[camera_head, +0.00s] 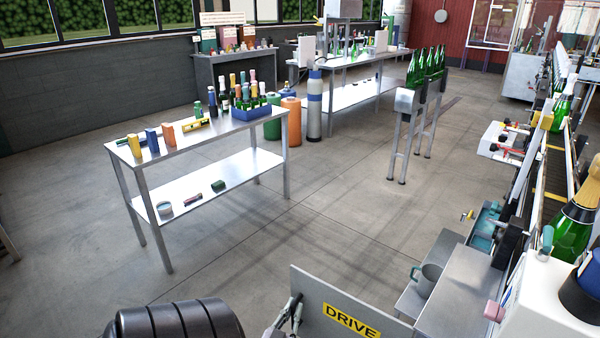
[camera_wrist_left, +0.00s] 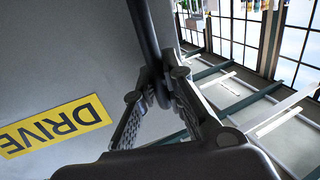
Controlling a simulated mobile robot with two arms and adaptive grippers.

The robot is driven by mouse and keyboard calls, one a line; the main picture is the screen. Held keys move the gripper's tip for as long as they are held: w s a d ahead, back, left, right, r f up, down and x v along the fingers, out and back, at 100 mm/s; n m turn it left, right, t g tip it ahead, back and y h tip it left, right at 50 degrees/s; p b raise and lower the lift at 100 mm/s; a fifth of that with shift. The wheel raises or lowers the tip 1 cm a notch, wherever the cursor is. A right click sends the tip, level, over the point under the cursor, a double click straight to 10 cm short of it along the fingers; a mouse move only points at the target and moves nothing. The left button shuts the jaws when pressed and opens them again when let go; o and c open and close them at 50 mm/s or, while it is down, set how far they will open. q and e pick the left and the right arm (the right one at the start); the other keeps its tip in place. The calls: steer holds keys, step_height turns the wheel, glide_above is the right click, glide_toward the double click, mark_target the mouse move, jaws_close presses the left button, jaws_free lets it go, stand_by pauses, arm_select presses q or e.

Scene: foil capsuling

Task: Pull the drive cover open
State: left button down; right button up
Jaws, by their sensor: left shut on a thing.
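The drive cover (camera_head: 345,300) is a flat grey panel with a yellow DRIVE label, at the bottom of the head view. It fills the left of the left wrist view (camera_wrist_left: 70,60), where the label appears upside down. My left gripper (camera_head: 291,309) is at the cover's left edge in the head view. In the left wrist view my left gripper (camera_wrist_left: 158,85) has its fingers on both sides of a dark bar handle (camera_wrist_left: 146,30) near the cover's edge, shut on it. The cover's lower part is out of the head view. My right gripper is not in view.
A grey mug (camera_head: 428,280) stands on a metal step right of the cover. A machine with a conveyor and bottles (camera_head: 573,225) runs along the right. A metal table (camera_head: 215,140) with bottles and blocks stands at the left. The floor (camera_head: 330,220) between is clear.

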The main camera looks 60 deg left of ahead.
arm_select(q)
steer(key=shift+v, duration=0.85)
steer(key=shift+s+d, duration=0.15)
steer(key=shift+s, duration=0.15)
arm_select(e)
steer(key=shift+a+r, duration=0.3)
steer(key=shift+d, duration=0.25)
arm_select(q)
steer(key=c, duration=1.9)
jaws_free()
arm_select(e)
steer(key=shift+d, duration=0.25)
arm_select(q)
steer(key=shift+s, duration=0.1)
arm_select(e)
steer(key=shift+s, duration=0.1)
